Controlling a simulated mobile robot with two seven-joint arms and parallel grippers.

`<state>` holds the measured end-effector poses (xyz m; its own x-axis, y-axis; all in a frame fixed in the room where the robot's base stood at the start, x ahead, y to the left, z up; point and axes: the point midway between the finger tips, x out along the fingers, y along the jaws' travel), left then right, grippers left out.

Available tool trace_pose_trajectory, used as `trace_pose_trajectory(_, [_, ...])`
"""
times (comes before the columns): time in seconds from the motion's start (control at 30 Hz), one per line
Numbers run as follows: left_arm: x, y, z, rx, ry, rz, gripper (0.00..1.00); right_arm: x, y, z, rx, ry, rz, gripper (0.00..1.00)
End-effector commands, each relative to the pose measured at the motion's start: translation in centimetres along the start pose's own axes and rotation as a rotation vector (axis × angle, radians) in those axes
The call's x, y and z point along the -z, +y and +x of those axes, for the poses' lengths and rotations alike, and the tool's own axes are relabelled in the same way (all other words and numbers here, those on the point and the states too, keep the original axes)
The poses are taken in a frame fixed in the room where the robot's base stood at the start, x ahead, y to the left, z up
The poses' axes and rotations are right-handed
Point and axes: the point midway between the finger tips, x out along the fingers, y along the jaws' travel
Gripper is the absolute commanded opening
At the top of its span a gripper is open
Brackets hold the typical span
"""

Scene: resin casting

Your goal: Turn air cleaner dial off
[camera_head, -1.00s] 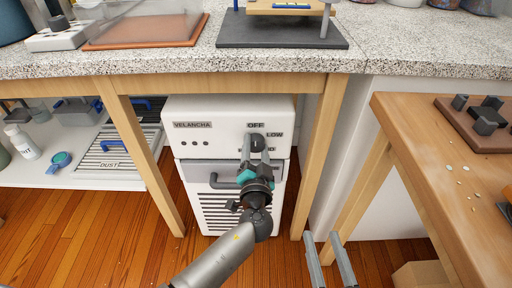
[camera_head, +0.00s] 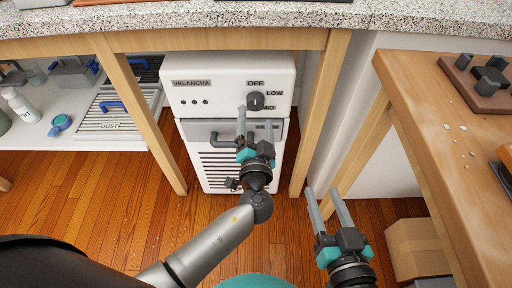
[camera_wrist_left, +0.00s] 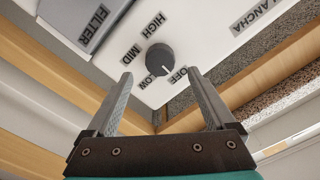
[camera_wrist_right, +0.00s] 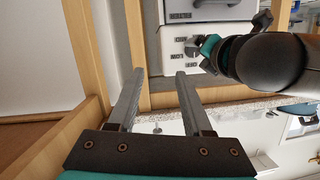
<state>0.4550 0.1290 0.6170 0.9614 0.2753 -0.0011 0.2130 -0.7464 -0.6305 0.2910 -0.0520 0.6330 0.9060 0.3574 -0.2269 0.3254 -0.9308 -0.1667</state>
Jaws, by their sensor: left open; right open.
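The white air cleaner (camera_head: 215,70) stands under the counter, with a round dark dial (camera_head: 255,101) at its upper right. The labels OFF, LOW and MID run around the dial, and HIGH also shows in the left wrist view. The dial (camera_wrist_left: 160,58) has a white mark that points toward the OFF label (camera_wrist_left: 178,76). My left gripper (camera_head: 256,122) is open and empty in front of the dial. Its fingertips (camera_wrist_left: 160,75) appear apart from it. My right gripper (camera_head: 323,192) is open and empty, low and right of the air cleaner.
Wooden table legs (camera_head: 322,120) flank the air cleaner, below the speckled counter edge (camera_head: 230,15). A wooden bench (camera_head: 450,150) is at the right, with a cardboard box (camera_head: 415,248) under it. A white shelf (camera_head: 80,135) is at the left.

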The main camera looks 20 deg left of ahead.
Motion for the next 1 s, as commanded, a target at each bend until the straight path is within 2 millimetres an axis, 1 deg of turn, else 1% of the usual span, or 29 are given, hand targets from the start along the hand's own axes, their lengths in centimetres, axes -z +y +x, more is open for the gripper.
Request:
trace_pose_trajectory(0.03, [0.0, -0.1, -1.2, -0.002, -0.002, 0.002, 0.88, 0.1, 0.2, 0.1, -0.006, -0.024, -0.006, 0.5])
trace_pose_trajectory(0.2, [0.0, -0.1, -5.0, -0.002, -0.001, 0.001, 0.88, -0.4, 1.1, 0.1, -0.028, -0.121, -0.025, 0.5])
trace_pose_trajectory(0.3, [0.0, -0.1, -6.8, -0.002, -0.001, 0.001, 0.88, -0.7, 1.5, 0.0, -0.039, -0.169, -0.033, 0.5])
trace_pose_trajectory(0.43, [0.0, 0.0, -8.6, -0.001, -0.001, 0.0, 0.88, -0.9, 1.9, -0.1, -0.05, -0.214, -0.039, 0.5])
trace_pose_trajectory(0.6, [0.0, -0.1, -9.7, 0.001, 0.0, 0.0, 0.88, -1.1, 2.2, -0.2, -0.057, -0.241, -0.043, 0.5])
trace_pose_trajectory(1.0, [0.0, 0.0, -9.8, 0.001, 0.0, 0.0, 0.88, -1.2, 2.2, -0.3, -0.058, -0.245, -0.043, 0.5])
